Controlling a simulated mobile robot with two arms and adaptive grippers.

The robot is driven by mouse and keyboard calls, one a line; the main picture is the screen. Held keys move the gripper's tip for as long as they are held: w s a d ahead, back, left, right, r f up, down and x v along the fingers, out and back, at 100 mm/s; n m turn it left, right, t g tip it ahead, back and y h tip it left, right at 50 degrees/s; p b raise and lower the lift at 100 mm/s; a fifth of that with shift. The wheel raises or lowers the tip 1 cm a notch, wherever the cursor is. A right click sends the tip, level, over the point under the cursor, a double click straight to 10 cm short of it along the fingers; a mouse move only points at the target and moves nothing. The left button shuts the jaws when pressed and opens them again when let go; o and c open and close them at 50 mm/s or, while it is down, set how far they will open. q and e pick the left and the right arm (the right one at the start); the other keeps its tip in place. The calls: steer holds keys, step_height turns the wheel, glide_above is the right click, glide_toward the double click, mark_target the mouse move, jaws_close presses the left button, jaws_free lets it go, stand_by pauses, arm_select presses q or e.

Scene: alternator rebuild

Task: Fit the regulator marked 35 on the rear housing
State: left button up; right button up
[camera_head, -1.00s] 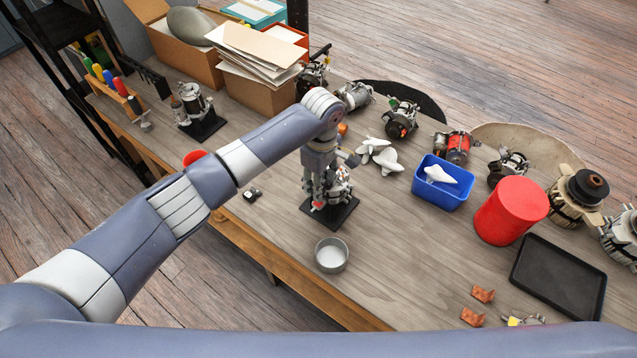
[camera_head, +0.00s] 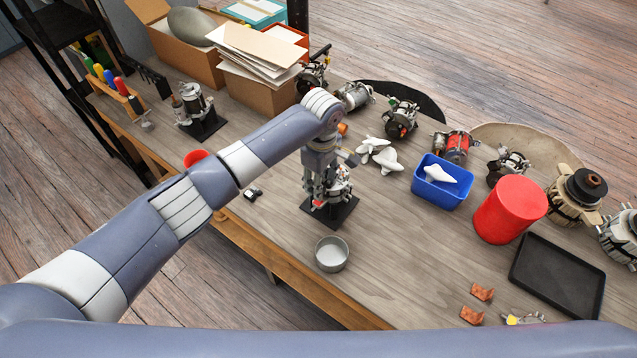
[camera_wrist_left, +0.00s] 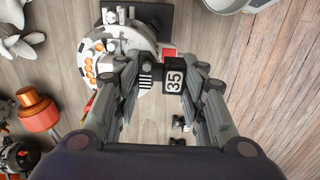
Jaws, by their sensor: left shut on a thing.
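My left gripper (camera_wrist_left: 168,70) is shut on the regulator (camera_wrist_left: 174,79), a small dark block with a white label reading 35. The rear housing (camera_wrist_left: 116,52), a round pale metal part with copper-coloured spots, sits on a black stand (camera_wrist_left: 158,16). In the left wrist view the held regulator is at the housing's right edge. I cannot tell whether they touch. In the head view my left gripper (camera_head: 321,183) is low over the housing (camera_head: 341,188) and hides part of it. My right gripper is not in view.
A metal bowl (camera_head: 331,254) stands just in front of the stand. White finned parts (camera_head: 387,161), a blue bin (camera_head: 443,190) and a red cylinder (camera_head: 509,211) are to the right. A black tray (camera_head: 558,278) lies further right. The table in front of the tray holds copper-coloured pieces (camera_head: 472,316).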

mark_target(324, 179)
arm_select(q)
steer(key=shift+o, duration=0.2)
steer(key=shift+w+f, duration=0.2)
steer(key=shift+f, duration=0.55)
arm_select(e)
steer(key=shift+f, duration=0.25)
arm_select(q)
steer(key=o, duration=1.1)
steer(key=shift+o, duration=1.3)
steer(key=shift+w+f, duration=0.1)
steer(key=shift+w+d+f, duration=0.3)
steer(key=shift+w, duration=0.3)
steer(key=shift+w+d+f, duration=0.1)
steer(key=shift+w+d, duration=0.05)
steer(key=shift+w, duration=0.15)
steer(key=shift+s+r, duration=0.15)
steer(key=shift+r, duration=0.25)
steer(key=r, duration=0.7)
steer(key=shift+w+d+r, duration=0.25)
steer(key=shift+r, duration=0.05)
step_height(324, 179, up, 4)
steer(key=p, duration=0.5)
steer(key=shift+s+p, duration=0.1)
steer(key=shift+p, duration=0.2)
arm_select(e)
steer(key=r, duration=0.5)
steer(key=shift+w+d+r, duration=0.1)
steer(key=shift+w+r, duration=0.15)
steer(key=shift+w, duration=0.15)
